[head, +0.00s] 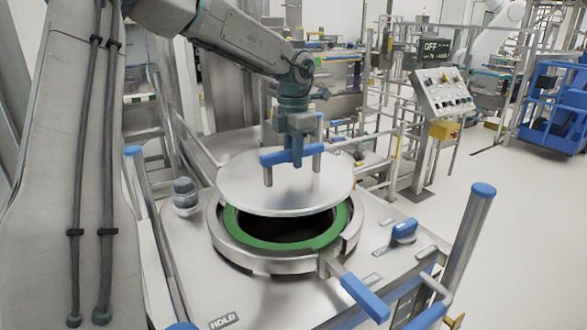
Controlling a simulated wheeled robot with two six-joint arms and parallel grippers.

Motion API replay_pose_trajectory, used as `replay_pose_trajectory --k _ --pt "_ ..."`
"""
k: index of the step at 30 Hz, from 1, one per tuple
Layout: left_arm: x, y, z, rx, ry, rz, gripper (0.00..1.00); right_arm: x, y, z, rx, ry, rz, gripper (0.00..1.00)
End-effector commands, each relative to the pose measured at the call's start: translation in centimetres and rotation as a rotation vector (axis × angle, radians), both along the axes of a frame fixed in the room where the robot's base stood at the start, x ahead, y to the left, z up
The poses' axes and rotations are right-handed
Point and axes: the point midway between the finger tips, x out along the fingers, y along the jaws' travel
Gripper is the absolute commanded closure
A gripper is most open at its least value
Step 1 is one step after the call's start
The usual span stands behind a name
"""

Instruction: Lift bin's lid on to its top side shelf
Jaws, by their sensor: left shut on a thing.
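The round metal lid (235,191) hangs tilted a little above the bin's opening. My left gripper (296,160) comes down from above and is shut on the blue handle (277,157) on top of the lid. The bin (255,260) has a round metal rim with a green ring (249,232) inside, and a dark opening shows below the lid's near edge. The far part of the opening is hidden by the lid. The top side shelf cannot be made out for certain. My right gripper is not in view.
A blue-handled lever (364,297) sticks out at the bin's front right. A blue knob (404,230) and a blue-capped post (478,205) stand to the right. A grey dome-topped fitting (185,194) stands left of the rim. Rails and a control panel (443,90) are behind.

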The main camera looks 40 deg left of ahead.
Motion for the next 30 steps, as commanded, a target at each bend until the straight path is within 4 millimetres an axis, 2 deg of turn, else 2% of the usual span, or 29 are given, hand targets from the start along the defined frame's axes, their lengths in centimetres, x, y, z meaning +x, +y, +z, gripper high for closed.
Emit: replay_pose_trajectory --k 1,3,17,30 --pt "0.1 0.0 0.8 0.002 -0.005 0.001 1.00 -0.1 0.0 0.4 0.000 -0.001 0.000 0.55" --pt "0.1 0.0 1.0 0.001 -0.004 0.001 1.00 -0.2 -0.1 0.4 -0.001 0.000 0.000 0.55" --pt "0.1 0.0 1.2 0.002 -0.005 0.001 1.00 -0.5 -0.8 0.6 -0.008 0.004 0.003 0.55" --pt "0.1 0.0 3.2 0.001 -0.004 0.001 1.00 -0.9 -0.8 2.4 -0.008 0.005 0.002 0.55"
